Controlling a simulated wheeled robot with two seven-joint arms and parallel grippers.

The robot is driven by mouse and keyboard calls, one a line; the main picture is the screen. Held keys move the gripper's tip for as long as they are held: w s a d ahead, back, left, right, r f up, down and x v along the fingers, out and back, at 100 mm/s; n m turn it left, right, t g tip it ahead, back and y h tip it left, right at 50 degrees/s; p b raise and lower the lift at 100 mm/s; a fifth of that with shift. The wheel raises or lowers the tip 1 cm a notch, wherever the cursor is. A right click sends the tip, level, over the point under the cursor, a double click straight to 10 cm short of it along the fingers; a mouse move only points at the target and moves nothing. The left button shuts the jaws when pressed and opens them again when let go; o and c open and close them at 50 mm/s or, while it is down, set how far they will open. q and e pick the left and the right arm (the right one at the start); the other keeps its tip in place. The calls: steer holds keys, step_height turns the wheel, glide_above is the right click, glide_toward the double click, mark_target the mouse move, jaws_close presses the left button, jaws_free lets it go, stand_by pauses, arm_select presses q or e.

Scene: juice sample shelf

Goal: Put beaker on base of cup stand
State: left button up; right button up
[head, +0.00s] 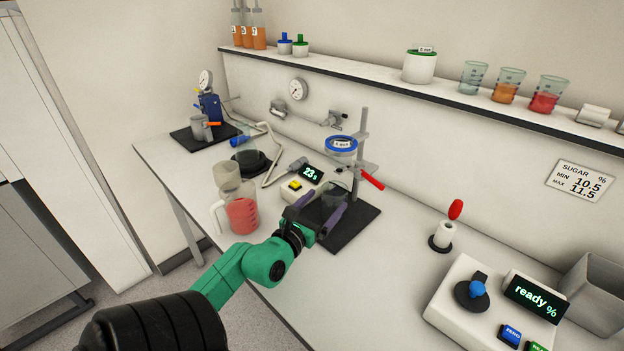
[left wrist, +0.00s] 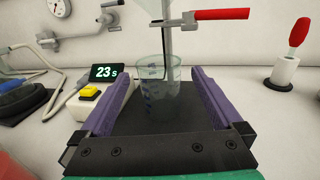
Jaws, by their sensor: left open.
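The clear beaker (left wrist: 162,90) stands upright on the black base (left wrist: 128,119) of the cup stand, between the open fingers of my left gripper (left wrist: 156,100). Clear gaps show on both sides of it in the left wrist view. In the head view the beaker (head: 333,196) is partly hidden by my left gripper (head: 318,215), which reaches over the base (head: 366,215). The stand's pole (head: 360,150) rises behind, with a red-handled clamp and a blue-rimmed labelled cup (head: 341,145) above the beaker. My right gripper is out of view.
A jug of red juice (head: 241,214) stands left of my gripper, near the table's front edge. A timer (head: 311,174) reading 23 s with a yellow button is close behind it. A red-topped holder (head: 444,230) and a "ready %" meter stand to the right. Table between is clear.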

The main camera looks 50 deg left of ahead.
arm_select(q)
steer(key=b+v, duration=0.1)
steer(key=v, duration=0.4)
steer(key=shift+s+f, duration=0.2)
steer(key=shift+s+d+r+b, duration=0.1)
steer(key=shift+s+r+b, duration=0.1)
steer(key=shift+s+b, duration=0.15)
